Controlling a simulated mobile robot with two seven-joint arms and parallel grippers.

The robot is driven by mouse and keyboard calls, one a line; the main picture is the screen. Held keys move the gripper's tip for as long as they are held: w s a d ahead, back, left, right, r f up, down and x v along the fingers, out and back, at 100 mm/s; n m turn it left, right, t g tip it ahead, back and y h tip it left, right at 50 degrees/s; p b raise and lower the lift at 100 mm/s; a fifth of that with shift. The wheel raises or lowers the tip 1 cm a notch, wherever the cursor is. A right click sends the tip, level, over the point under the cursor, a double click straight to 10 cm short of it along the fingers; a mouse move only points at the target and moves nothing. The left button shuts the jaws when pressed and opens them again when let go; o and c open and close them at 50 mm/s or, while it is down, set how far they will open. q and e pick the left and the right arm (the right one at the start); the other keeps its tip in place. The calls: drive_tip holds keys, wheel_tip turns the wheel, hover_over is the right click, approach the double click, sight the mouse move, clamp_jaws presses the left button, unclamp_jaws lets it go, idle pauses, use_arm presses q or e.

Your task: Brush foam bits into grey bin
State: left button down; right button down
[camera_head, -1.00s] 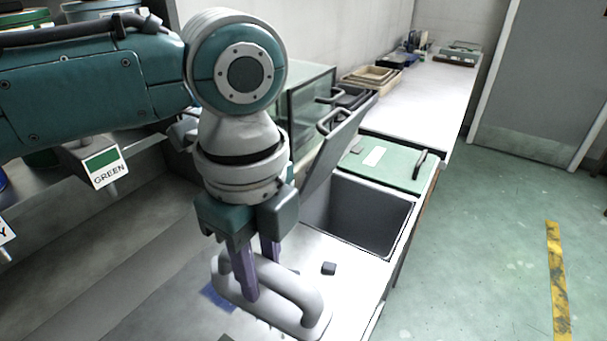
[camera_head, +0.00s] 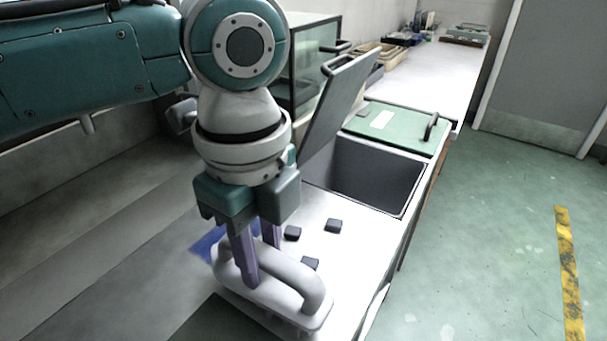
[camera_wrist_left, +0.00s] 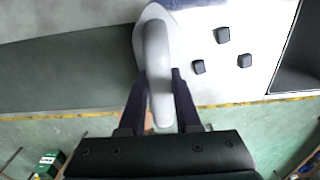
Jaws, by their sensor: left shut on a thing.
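My left gripper (camera_head: 259,262) is shut on the handle of a white brush (camera_head: 312,287), which rests bristles down on the white counter. The brush also shows in the left wrist view (camera_wrist_left: 156,40) between the fingers. Three dark foam bits lie on the counter to the right of the brush: one (camera_head: 334,225) nearest the bin, one (camera_head: 292,233) beside the fingers, and one (camera_head: 311,263) close behind the brush handle. The grey bin (camera_head: 372,172) is sunk into the counter beyond them, its lid tilted up. My right gripper is not in view.
The raised grey lid (camera_head: 338,108) stands at the bin's left side. A green lid (camera_head: 395,130) with a handle lies behind the bin. A glass case (camera_head: 312,65) stands behind my arm. A blue patch (camera_head: 210,243) lies left of the brush. The counter's right edge drops to the floor.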

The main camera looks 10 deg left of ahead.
use_arm(q)
drive_tip(key=shift+f+b, duration=0.3)
drive_tip(key=shift+f, duration=0.35)
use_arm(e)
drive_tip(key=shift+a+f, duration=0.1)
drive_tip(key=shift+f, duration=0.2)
use_arm(q)
drive_tip(key=shift+r+p, duration=0.15)
drive_tip(key=shift+p, duration=0.3)
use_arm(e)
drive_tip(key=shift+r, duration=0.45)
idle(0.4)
